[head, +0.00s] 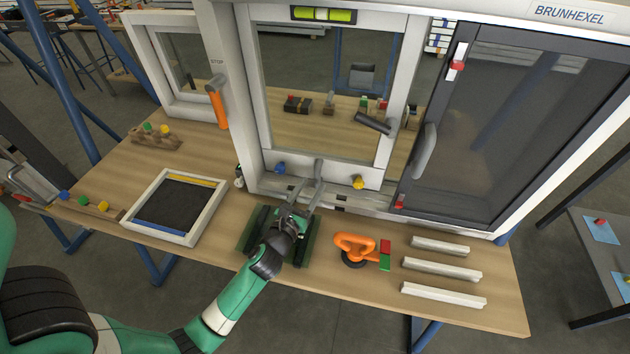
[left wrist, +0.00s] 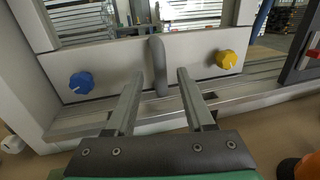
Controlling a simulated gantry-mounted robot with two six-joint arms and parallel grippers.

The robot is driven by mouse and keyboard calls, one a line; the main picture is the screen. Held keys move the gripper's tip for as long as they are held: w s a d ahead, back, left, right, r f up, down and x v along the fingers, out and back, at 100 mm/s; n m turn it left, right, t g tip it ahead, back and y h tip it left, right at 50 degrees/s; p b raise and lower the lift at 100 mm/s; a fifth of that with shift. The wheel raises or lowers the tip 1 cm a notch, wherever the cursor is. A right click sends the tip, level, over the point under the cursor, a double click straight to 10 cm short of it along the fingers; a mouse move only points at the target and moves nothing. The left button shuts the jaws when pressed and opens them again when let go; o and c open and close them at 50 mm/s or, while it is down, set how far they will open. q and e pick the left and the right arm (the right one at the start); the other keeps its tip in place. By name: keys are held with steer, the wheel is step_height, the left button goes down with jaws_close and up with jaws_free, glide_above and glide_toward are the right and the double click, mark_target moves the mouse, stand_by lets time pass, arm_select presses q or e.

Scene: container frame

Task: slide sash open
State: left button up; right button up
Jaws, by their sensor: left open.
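The white-framed sliding sash (head: 392,90) stands upright in the white frame at the middle of the bench. Its bottom rail has a blue knob (head: 280,168), a yellow knob (head: 358,182) and an upright grey handle (head: 319,168) between them. My left gripper (head: 308,192) is open at this handle. In the left wrist view the handle (left wrist: 158,62) shows between the two fingertips of my gripper (left wrist: 160,80), with a gap on both sides. How far the fingers reach around it is hard to tell. My right gripper is not in view.
A dark-glazed door (head: 485,120) with a grey handle (head: 424,150) stands right of the sash. On the bench are an orange suction lifter (head: 352,243), several white bars (head: 440,270) and a small framed pane (head: 205,218). A white-framed window with an orange handle (head: 217,103) is at left.

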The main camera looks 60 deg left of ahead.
mark_target(316, 180)
arm_select(q)
steer(key=shift+x, duration=1.55)
jaws_close()
